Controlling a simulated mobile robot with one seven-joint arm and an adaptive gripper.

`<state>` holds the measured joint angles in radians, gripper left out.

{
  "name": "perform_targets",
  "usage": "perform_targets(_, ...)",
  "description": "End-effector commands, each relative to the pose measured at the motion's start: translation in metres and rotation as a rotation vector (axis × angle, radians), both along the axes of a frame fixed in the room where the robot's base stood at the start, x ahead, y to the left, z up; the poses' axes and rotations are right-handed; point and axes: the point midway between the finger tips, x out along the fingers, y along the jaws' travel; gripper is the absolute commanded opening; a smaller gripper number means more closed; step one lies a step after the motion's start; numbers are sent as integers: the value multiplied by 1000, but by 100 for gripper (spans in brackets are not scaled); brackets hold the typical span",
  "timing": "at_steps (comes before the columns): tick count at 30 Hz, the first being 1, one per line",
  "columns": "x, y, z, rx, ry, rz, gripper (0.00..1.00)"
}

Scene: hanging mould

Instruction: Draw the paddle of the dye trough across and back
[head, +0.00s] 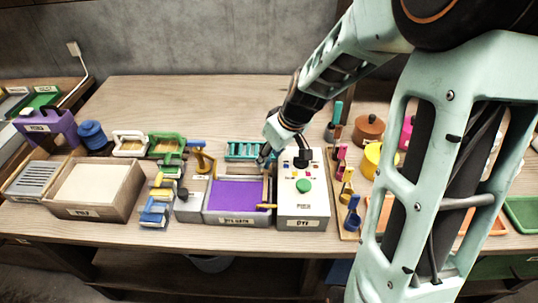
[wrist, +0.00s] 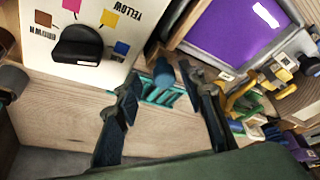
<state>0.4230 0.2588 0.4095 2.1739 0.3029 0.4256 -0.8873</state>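The dye trough (head: 223,217) is a grey box filled with purple dye, standing mid-bench; its purple surface (wrist: 225,35) fills the upper right of the wrist view. My gripper (head: 265,158) hangs behind the trough's back right corner, beside the DYE box. In the wrist view my gripper (wrist: 162,82) has its fingers spread apart, with a teal cylinder and a teal rack (wrist: 165,97) showing between or beyond them. I see nothing gripped.
The white DYE box (head: 303,205) with a green button and black knob stands close right of the trough. A grey unit (head: 190,203) stands at its left, then a pulp vat (head: 95,187). The bench behind is mostly clear.

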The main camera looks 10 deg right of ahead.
Motion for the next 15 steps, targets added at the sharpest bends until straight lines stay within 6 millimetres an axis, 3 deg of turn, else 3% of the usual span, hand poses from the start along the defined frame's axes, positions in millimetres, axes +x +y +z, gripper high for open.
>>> perform_targets(8, -1, 0, 5, 1, -2, 1, 37)
perform_targets(15, -11, -8, 37, -1, -5, -2, 37)
